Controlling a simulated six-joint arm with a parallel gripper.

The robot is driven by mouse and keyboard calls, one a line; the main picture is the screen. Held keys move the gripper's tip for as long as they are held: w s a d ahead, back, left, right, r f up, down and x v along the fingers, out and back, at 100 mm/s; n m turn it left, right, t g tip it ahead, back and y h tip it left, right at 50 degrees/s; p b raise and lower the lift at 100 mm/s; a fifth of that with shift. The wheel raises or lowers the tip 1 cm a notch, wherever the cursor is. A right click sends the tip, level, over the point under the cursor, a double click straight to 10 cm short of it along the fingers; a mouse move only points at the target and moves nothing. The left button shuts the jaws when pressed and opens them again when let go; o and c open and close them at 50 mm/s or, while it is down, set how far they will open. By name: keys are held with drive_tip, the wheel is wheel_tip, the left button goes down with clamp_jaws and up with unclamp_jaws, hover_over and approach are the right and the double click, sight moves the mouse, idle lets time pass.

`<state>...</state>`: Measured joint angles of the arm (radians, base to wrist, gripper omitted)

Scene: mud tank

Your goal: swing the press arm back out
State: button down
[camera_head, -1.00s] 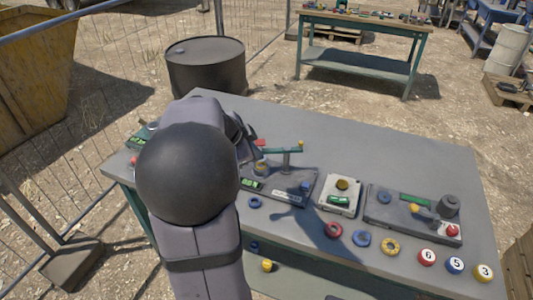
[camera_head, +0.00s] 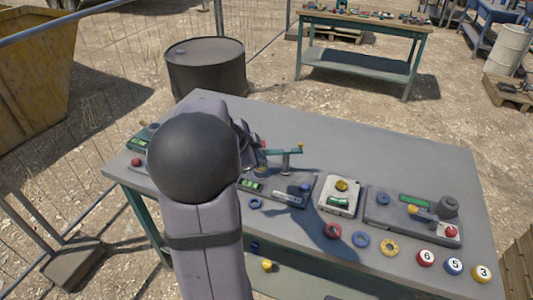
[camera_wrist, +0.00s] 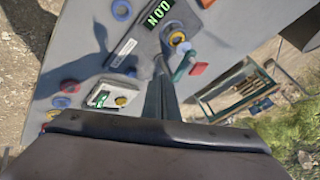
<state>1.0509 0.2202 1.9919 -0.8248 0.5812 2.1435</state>
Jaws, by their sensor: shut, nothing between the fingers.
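The press arm (camera_head: 284,152) is a green bar on a grey post, standing on the station with the green display (camera_head: 250,184) near the table's middle. A small yellow knob (camera_head: 300,146) tops its right end. In the wrist view the green bar (camera_wrist: 184,66) shows close to the fingers, beside a red block (camera_wrist: 199,68) and a yellow-and-blue ring piece (camera_wrist: 177,38). My gripper (camera_wrist: 168,98) is shut and empty, just beside the bar; I cannot tell whether they touch. In the head view my own arm hides part of the gripper and the bar's left end.
A white box with a yellow button (camera_head: 340,193) and a grey station with a red button (camera_head: 412,215) stand to the right. Several rings, including a red one (camera_head: 333,231), and numbered balls (camera_head: 426,257) line the front edge. The table's back right is clear.

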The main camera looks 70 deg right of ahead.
drive_tip(key=w+d+f+p, duration=0.1)
drive_tip(key=d+f+p, duration=0.4)
drive_tip(key=d, duration=0.2)
drive_tip(key=shift+d+f, duration=0.2)
drive_tip(key=shift+d, duration=0.1)
drive_tip(key=shift+w+d+f+b, duration=0.1)
drive_tip(key=shift+f+b, duration=0.1)
drive_tip(key=shift+b, duration=0.65)
